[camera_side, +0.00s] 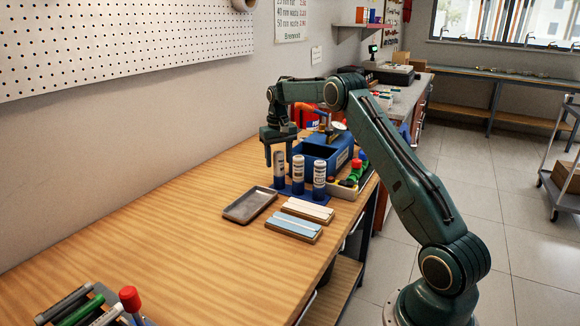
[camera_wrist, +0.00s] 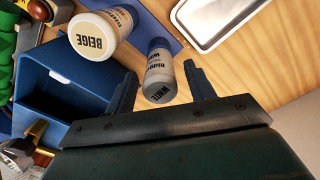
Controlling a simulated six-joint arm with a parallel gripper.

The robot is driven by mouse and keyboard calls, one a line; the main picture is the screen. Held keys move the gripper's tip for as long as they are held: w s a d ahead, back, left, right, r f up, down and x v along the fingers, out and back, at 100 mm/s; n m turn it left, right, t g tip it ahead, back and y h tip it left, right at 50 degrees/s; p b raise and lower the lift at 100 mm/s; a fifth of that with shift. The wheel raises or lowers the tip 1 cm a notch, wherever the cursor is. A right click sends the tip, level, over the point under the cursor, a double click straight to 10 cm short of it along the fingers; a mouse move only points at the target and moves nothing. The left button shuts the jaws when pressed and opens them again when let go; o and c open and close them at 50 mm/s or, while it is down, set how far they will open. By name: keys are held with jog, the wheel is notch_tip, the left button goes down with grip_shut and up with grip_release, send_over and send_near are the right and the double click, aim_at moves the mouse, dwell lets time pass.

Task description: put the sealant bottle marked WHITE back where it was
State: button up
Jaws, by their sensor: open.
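The sealant bottle marked WHITE (camera_wrist: 160,74) stands upright between the two fingers of my gripper (camera_wrist: 160,78) in the wrist view, with a gap on both sides. In the side view my gripper (camera_side: 278,160) points down at the left bottle (camera_side: 279,166) of a row of three. A blue holder plate (camera_side: 288,196) lies under the row; whether the WHITE bottle is fully seated in it I cannot tell. A bottle marked BEIGE (camera_wrist: 92,38) stands to the left in the wrist view. The middle bottle (camera_side: 298,170) and right bottle (camera_side: 319,176) have unreadable labels in the side view.
A blue box (camera_side: 320,150) stands just behind the bottles. A shallow metal tray (camera_side: 250,205) lies left of the row. Two flat wooden blocks with a blue strip (camera_side: 293,223) and a white strip (camera_side: 308,208) lie in front. The bench's left part is clear.

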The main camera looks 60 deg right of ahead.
notch_tip(320, 180, up, 12)
dwell(0.6)
jog(key=shift+r, duration=0.2)
dwell(0.4)
jog(key=s+a+r+n+t, duration=0.1)
jog(key=s+a+r+n, duration=0.1)
jog(key=s+a+r, duration=0.6)
jog(key=s+a+r+n+t, duration=0.15)
jog(key=s+a+r, duration=0.25)
jog(key=a, duration=0.9)
jog(key=s+a+f+n+t, duration=0.1)
jog(key=s+a+f, duration=0.2)
jog(key=s, duration=0.4)
jog(key=s+a+f+n+t, duration=0.1)
jog(key=s+a+f, duration=0.2)
jog(key=s, duration=0.4)
jog(key=s+a+f+n+t, duration=0.1)
jog(key=s+a+f, duration=0.3)
jog(key=s, duration=0.4)
jog(key=shift+a, duration=0.6)
